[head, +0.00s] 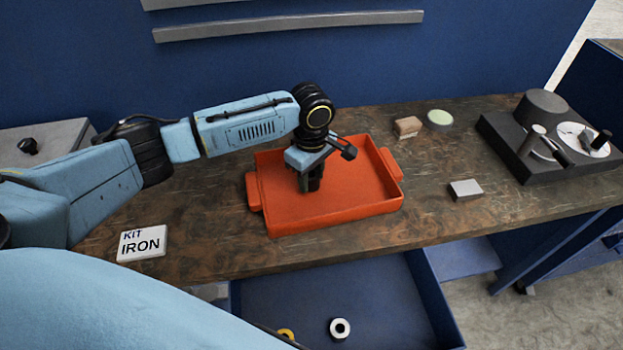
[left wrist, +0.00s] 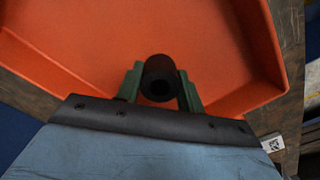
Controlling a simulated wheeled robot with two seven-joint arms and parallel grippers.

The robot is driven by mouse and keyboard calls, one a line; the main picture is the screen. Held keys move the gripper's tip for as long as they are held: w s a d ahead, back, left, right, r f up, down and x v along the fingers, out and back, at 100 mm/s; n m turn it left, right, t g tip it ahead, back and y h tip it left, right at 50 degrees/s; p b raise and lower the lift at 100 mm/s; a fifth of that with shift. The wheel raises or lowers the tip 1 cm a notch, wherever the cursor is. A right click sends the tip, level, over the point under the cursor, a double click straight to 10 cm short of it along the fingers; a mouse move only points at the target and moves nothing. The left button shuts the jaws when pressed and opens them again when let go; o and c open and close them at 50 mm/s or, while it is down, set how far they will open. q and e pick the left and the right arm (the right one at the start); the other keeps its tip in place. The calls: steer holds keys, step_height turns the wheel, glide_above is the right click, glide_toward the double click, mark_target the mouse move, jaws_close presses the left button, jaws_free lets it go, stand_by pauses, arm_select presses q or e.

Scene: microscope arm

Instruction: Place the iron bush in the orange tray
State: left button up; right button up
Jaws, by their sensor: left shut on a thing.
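The orange tray (head: 350,205) stands on the wooden bench, near its front edge. My left gripper (head: 313,184) reaches down into it from above. In the left wrist view, the gripper (left wrist: 160,95) is shut on a dark hollow cylinder, the iron bush (left wrist: 159,70), with green-grey fingers on both sides. The bush is over the tray floor (left wrist: 150,30); I cannot tell whether it touches it. In the head view the bush is mostly hidden by the gripper. My right gripper is not in view.
A "KIT IRON" card (head: 142,244) lies left of the tray. A tan block (head: 408,126), a pale green disc (head: 439,119), a grey block (head: 466,190) and a dark fixture (head: 540,150) stand to the right.

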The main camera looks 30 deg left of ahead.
mark_target(312, 174)
arm_select(q)
steer(key=shift+f, duration=0.35)
steer(key=shift+f, duration=0.1)
steer(key=o, duration=1.2)
steer(key=shift+f, duration=0.1)
steer(key=shift+c, duration=0.2)
steer(key=shift+r, duration=0.3)
step_height(312, 174, up, 12)
steer(key=p, duration=0.2)
steer(key=shift+f, duration=0.15)
